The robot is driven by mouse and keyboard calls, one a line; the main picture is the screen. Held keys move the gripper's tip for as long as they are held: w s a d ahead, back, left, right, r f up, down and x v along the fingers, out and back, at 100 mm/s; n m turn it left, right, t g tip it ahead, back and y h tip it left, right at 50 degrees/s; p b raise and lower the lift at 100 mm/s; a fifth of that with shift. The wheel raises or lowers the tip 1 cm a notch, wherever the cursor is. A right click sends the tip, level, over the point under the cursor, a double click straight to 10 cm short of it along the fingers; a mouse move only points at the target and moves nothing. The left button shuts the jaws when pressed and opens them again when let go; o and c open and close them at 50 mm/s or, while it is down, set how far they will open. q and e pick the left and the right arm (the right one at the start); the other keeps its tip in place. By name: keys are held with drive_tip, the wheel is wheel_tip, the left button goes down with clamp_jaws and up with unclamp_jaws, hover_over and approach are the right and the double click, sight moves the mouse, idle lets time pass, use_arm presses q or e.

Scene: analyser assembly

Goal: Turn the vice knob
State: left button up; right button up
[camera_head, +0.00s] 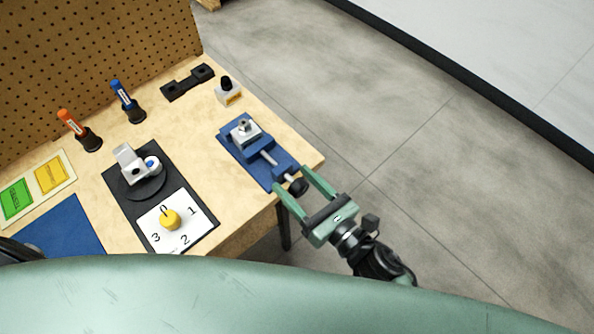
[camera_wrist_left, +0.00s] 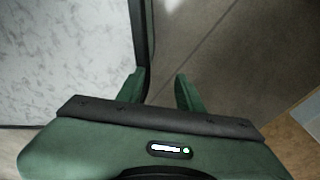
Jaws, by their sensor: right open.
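The blue vice (camera_head: 257,148) sits near the right end of the wooden workbench, with a metal part clamped in its jaws. Its black knob (camera_head: 298,187) sticks out at the bench's front edge, at the end of a metal screw. My right gripper (camera_head: 297,182) is open, with one green finger on each side of the knob; I cannot tell whether they touch it. My left gripper (camera_wrist_left: 160,88) shows in the left wrist view, with its fingers apart and nothing between them, above bare floor.
On the bench (camera_head: 240,205) stand a black-and-white dial board with a yellow knob (camera_head: 170,219), two screwdrivers in holders, a small white box with a black button (camera_head: 228,93) and a black bracket (camera_head: 187,82). A perforated board rises behind. The floor at the right is clear.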

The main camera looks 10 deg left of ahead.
drive_tip(key=shift+s, duration=0.15)
drive_tip(key=shift+c, duration=0.6)
drive_tip(key=c, duration=0.5)
clamp_jaws()
drive_tip(key=shift+r+m, duration=0.1)
drive_tip(key=shift+m, duration=0.3)
drive_tip(key=m+p, duration=0.1)
drive_tip(key=m, duration=0.2)
drive_tip(key=shift+p, duration=0.4)
use_arm(q)
drive_tip(key=shift+s+r+p, duration=0.2)
drive_tip(key=shift+s+r, duration=0.2)
drive_tip(key=shift+r, duration=0.25)
drive_tip(key=shift+s+r+p, duration=0.2)
drive_tip(key=shift+s+r, duration=0.15)
drive_tip(key=shift+r, duration=0.25)
use_arm(e)
drive_tip(key=shift+m, duration=1.4)
